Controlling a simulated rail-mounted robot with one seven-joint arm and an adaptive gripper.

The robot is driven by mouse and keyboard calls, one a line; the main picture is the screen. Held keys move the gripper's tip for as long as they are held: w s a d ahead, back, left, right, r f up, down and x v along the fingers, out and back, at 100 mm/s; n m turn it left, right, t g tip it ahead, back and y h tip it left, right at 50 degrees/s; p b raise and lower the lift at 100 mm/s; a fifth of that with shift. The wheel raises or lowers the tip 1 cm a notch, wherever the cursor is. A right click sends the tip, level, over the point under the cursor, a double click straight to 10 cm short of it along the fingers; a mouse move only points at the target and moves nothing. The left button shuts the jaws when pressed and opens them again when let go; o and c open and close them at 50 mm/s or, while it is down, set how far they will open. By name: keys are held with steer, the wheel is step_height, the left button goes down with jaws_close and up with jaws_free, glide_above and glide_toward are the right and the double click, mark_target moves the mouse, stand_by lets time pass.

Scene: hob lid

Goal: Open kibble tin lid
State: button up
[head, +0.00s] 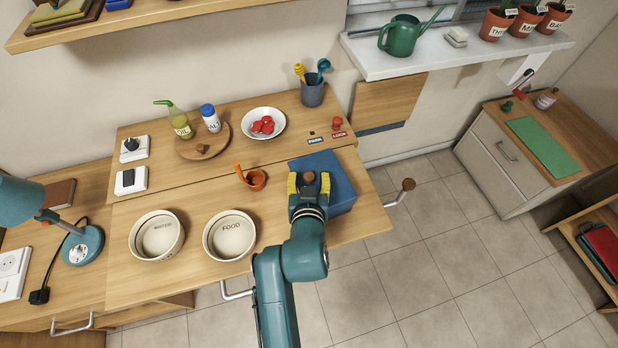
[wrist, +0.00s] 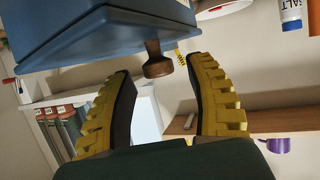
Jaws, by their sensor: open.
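The blue kibble tin (head: 338,187) stands at the right end of the wooden counter, its lid shut as far as I can see. A brown wooden knob (head: 308,177) sticks out from it. In the wrist view the tin (wrist: 110,30) fills the upper left, and the knob (wrist: 157,66) hangs on a short stem. In the wrist view my gripper (wrist: 160,72) is open with one finger on each side of the knob, with gaps; I cannot see contact.
The FOOD bowl (head: 229,250) and WATER bowl (head: 139,238) stand left of my arm. A white plate of red pieces (head: 281,122) is behind. Floor is free at right.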

steer(key=shift+x, duration=0.8)
jaws_close()
steer(key=shift+s, duration=0.1)
